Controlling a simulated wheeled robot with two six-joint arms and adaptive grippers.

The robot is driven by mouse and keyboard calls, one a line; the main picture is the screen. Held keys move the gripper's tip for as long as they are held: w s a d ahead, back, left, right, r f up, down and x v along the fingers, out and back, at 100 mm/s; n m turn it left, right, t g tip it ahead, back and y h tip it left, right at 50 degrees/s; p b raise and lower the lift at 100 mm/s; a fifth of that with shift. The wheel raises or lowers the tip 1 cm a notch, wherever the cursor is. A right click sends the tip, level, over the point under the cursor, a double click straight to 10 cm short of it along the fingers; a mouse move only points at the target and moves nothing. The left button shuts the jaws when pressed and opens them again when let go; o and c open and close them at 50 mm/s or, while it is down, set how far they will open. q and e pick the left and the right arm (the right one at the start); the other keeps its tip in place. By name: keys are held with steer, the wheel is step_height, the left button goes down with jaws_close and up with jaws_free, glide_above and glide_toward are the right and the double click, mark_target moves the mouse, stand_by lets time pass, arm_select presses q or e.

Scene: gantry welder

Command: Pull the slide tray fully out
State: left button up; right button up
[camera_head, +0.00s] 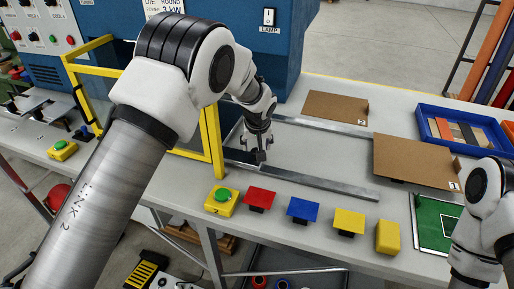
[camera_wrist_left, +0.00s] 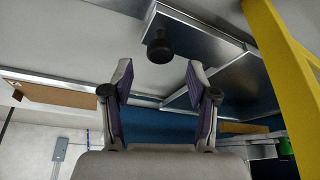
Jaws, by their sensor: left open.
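The slide tray, a grey metal plate, shows in the left wrist view (camera_wrist_left: 200,27) with a dark round knob (camera_wrist_left: 160,48) at its edge. In the head view the tray is mostly hidden behind my left arm and the yellow frame. My right gripper is outside the frames; only my right arm shows.
Two metal rails (camera_head: 325,181) run right across the table. The yellow frame (camera_head: 214,140) stands close to my left arm. Several coloured blocks and a green button (camera_head: 222,196) line the front edge. Brown boards (camera_head: 412,158) and a blue bin (camera_head: 430,119) are at right.

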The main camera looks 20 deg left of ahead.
mark_target(256, 149)
arm_select(q)
steer(key=x, duration=0.4)
steer(key=shift+w+a+f+p, duration=0.1)
steer(key=shift+w+p, duration=0.05)
steer(key=shift+p, duration=0.15)
steer(key=shift+c, duration=0.7)
jaws_close()
